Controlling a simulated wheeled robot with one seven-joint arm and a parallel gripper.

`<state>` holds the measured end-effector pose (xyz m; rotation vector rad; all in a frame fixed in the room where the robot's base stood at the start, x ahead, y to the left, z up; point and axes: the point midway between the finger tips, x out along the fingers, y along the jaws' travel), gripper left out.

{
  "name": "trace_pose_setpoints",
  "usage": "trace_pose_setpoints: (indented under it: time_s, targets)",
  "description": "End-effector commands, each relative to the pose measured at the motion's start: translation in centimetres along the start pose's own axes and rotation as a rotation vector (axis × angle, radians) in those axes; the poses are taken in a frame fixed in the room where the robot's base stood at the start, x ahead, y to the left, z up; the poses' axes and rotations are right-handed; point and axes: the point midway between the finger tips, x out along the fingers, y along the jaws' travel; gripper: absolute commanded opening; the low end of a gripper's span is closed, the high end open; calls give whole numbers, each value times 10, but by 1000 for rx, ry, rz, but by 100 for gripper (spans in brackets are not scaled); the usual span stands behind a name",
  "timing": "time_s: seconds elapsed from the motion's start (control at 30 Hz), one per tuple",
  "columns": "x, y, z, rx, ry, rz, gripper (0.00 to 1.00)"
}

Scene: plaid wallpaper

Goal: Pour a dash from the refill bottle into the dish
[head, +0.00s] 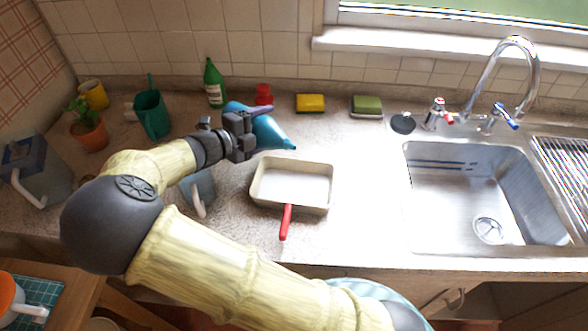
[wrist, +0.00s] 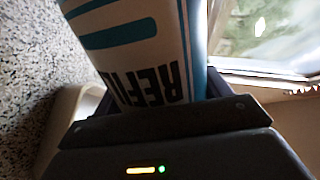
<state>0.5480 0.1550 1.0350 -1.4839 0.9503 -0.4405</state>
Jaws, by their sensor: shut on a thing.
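The refill bottle (head: 272,134) is teal-blue with a tapered spout. In the head view it is tipped over, its spout end pointing right and slightly down, above the counter just behind the dish. My gripper (head: 244,135) is shut on the bottle's body. In the wrist view the bottle (wrist: 130,50) fills the space between the jaws, with a white label reading "REFI" in part. The dish (head: 262,203) is a cream rectangular pan on the counter, in front of the spout. Its inside looks pale, and I see no stream from the spout.
A green bottle (head: 214,84), red container (head: 263,95), yellow sponge (head: 310,103) and green sponge (head: 367,106) stand behind.

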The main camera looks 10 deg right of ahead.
Motion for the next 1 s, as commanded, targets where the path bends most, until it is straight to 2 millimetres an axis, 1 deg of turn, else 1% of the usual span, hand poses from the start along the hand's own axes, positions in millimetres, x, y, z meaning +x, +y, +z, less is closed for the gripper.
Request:
trace_pose_setpoints:
  time_s: [0.47,0.7,1.0]
  targets:
    - [-1,1,1,1,-3,-1,43]
    - [-1,0,-3,-62,15,-3,43]
    - [0,2,-3,-69,18,-1,43]
